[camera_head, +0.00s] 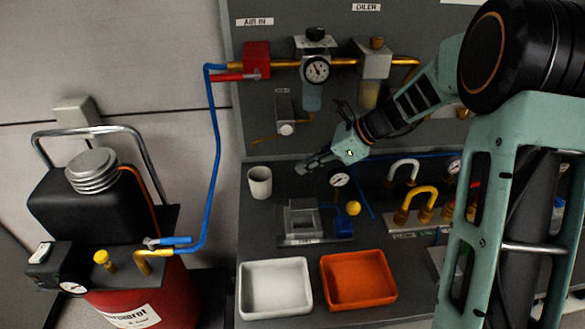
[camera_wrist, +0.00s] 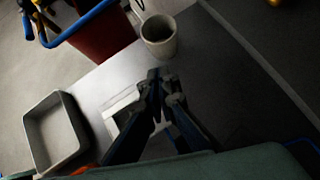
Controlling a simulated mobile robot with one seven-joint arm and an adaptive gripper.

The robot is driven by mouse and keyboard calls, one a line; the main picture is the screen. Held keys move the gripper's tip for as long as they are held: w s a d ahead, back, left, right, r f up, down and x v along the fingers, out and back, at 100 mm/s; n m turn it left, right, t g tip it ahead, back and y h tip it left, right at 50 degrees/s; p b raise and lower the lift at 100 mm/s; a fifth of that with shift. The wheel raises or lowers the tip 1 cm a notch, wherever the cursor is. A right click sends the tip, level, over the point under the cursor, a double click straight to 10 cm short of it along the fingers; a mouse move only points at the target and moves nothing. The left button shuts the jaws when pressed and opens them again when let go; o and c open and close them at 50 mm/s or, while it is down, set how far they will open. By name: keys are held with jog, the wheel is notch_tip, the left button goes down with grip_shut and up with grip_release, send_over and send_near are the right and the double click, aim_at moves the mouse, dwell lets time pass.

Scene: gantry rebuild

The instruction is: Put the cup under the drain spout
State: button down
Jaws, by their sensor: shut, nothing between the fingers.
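The cup (camera_head: 260,183) is a pale grey, empty-looking cylinder. It stands upright on the left back part of the bench, near the panel. In the wrist view the cup (camera_wrist: 158,36) is just beyond my fingertips, with its open mouth showing. My gripper (camera_head: 302,168) is to the right of the cup and above the bench, apart from it. In the wrist view my gripper's fingers (camera_wrist: 160,82) are together and empty.
A white tray (camera_head: 243,291) and an orange tray (camera_head: 389,290) sit at the bench front. A grey fixture (camera_head: 302,219) and a yellow ball (camera_head: 353,208) are behind them. A blue hose (camera_head: 214,150) hangs left of the panel, leading to a red tank (camera_head: 165,300).

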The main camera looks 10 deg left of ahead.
aim_at(269, 180)
jog(key=x, duration=1)
jog(key=shift+p, duration=0.4)
jog(key=shift+a, duration=0.1)
jog(key=shift+w+a, duration=0.1)
jog(key=shift+a, duration=1)
jog(key=shift+d, duration=0.1)
